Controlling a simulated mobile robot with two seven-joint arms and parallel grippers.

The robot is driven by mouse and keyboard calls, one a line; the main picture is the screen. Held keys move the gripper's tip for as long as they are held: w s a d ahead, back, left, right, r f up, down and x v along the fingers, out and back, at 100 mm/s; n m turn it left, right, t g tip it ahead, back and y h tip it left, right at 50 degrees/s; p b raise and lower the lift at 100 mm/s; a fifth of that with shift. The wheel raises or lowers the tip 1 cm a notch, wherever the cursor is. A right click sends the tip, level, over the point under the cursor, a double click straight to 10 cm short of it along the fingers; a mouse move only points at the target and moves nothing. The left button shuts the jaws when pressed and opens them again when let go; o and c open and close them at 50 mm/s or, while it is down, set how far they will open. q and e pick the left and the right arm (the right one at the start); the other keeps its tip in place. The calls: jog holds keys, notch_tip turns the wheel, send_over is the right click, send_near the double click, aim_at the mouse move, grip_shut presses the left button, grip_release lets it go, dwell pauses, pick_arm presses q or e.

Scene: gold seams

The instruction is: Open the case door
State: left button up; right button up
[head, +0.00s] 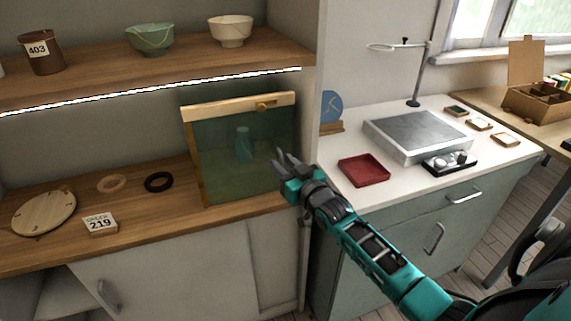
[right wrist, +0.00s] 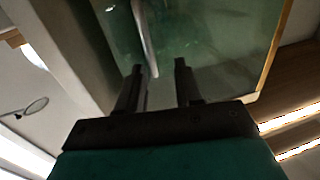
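The case (head: 245,170) stands on the wooden counter at the right end of the alcove. It has greenish glass, a pale wooden top rail (head: 225,108) and a small knob (head: 265,105) on that rail. A bluish bottle (head: 243,143) shows through the glass. The door looks shut. My right gripper (head: 283,160) is open and empty at the case's lower right front, below the knob. In the right wrist view its two fingers (right wrist: 160,80) point at the glass (right wrist: 210,45), with a pale narrow strip (right wrist: 146,38) ahead of them. Contact cannot be told. My left gripper is out of view.
A wall edge (head: 312,110) stands just right of the case. The counter left of it holds a dark ring (head: 158,182), a pale ring (head: 111,183), a 219 sign (head: 100,225) and a round wooden disc (head: 44,213). A shelf (head: 150,69) with bowls hangs above. A red tray (head: 364,169) lies on the white worktop.

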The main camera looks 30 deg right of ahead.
jog(key=shift+s, duration=0.1)
dwell(0.4)
jog(key=s+a+f+n+g+y, duration=0.1)
jog(key=s+a+f+g, duration=0.1)
jog(key=s+a+f, duration=0.55)
jog(key=s+a+f+n+g+y+p, duration=0.1)
jog(key=s+a+f+g, duration=0.2)
jog(key=s, duration=0.7)
jog(key=s+a+f+n+g+y, duration=0.1)
jog(key=s+a+f+g, duration=0.1)
jog(key=s+a+f, duration=0.4)
jog(key=w+d+r+m+t+h+b, duration=0.2)
jog(key=w+d+r+t+b, duration=0.2)
jog(key=w+d+r, duration=0.3)
jog(key=w+d+r+m+t+h+b, duration=0.1)
jog(key=w+d+r+t+b, duration=0.3)
jog(key=d+r, duration=0.5)
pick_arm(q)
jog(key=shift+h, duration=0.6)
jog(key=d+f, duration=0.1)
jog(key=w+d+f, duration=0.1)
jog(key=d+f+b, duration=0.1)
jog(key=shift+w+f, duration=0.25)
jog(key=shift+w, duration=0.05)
pick_arm(e)
jog(key=w+d+g, duration=0.1)
jog(key=w, duration=1.3)
jog(key=shift+d+f, duration=0.2)
jog(key=shift+f, duration=0.2)
